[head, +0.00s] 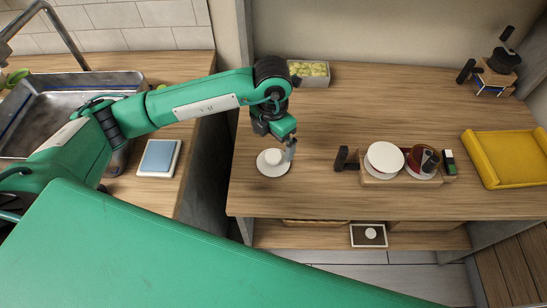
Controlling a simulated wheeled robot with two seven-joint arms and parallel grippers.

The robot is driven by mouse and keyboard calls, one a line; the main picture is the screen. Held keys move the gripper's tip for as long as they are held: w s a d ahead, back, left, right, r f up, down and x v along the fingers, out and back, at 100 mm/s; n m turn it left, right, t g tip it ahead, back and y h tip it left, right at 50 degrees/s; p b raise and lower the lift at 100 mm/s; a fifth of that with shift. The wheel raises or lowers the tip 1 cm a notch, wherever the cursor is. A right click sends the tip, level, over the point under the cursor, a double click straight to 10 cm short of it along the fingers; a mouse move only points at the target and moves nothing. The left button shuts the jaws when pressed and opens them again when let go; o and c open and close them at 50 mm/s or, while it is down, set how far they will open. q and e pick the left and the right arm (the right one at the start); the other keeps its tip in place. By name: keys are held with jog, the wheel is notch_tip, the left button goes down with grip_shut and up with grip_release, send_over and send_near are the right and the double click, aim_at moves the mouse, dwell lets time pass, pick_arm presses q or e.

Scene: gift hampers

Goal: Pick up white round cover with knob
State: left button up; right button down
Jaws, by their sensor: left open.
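A small white round thing (273,157) sits on a white round saucer-like disc (274,171) near the left end of the wooden counter. It looks like the cover with its knob, but it is too small to be sure. My left gripper (288,153) is open and points down right beside its right side. I cannot tell whether the fingers touch it. The gripper hides part of the right edge. My right gripper is not in view.
A wooden tray (400,181) with a white round plate (384,157) and a dark red cup (421,160) stands to the right. A box of yellow-green fruit (311,72) is at the back. A yellow tray (506,158) lies far right.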

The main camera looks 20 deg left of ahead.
aim_at(273, 156)
pick_arm(q)
notch_tip(273, 156, down, 3)
jog(key=shift+f, duration=0.1)
jog(key=shift+f+p, duration=0.55)
jog(key=shift+p, duration=0.2)
notch_tip(273, 156, down, 4)
jog(key=shift+d+r+p, duration=0.1)
jog(key=shift+r+p, duration=0.15)
jog(key=shift+p, duration=0.5)
jog(key=shift+f, duration=0.4)
jog(key=shift+c, duration=0.4)
jog(key=c, duration=0.7)
jog(key=shift+c, duration=0.4)
